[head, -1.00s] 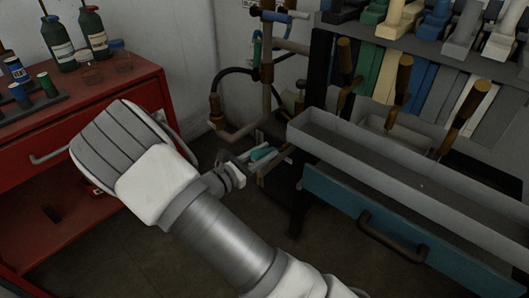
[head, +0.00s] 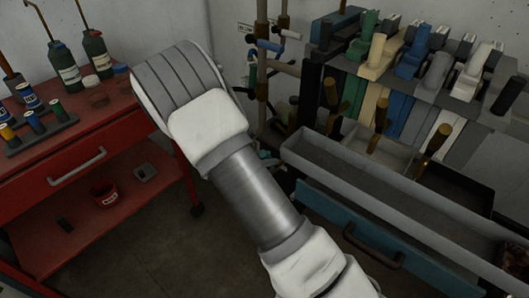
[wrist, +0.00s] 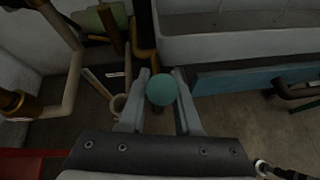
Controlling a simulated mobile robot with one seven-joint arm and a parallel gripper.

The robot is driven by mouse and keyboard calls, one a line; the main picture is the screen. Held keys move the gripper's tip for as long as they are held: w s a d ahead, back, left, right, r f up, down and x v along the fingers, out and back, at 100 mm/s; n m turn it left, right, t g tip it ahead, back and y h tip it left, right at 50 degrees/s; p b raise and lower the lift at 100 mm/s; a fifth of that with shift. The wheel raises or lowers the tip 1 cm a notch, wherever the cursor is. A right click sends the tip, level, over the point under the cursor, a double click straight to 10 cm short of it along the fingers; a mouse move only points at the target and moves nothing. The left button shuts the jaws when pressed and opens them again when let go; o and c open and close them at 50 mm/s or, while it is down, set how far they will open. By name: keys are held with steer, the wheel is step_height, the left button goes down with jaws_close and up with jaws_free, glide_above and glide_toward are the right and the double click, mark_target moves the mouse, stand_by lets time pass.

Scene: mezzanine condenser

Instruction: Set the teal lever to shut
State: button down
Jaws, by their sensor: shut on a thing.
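In the wrist view, a round teal end (wrist: 162,90), which I take to be the teal lever's, sits between the two grey fingers of my gripper (wrist: 162,74). My gripper is shut on it. The lever's shaft and the way it points are hidden behind this round end. In the head view only a small teal bit (head: 265,154) shows at the edge of my arm, low beside the pipes. My arm hides the gripper there.
Pipes with blue and red handles (head: 268,45) rise behind my arm. A grey trough (head: 380,185) and a teal drawer (head: 350,232) lie to the right. A red cart (head: 70,165) with bottles stands left. Floor shows between them.

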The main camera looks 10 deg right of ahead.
steer(key=shift+w+d+r+g+y+p, duration=0.55)
steer(key=shift+y+p, duration=0.35)
steer(key=shift+p, duration=0.8)
steer(key=shift+d+f+g+p, duration=0.1)
steer(key=shift+d+g+p, duration=0.15)
steer(key=shift+p, duration=0.3)
steer(key=shift+w+f+y, duration=0.1)
steer(key=shift+y, duration=0.2)
steer(key=c, duration=0.6)
jaws_free()
steer(key=p+v, duration=0.2)
steer(key=v, duration=1.5)
steer(key=shift+r, duration=0.25)
steer(key=shift+a, duration=0.1)
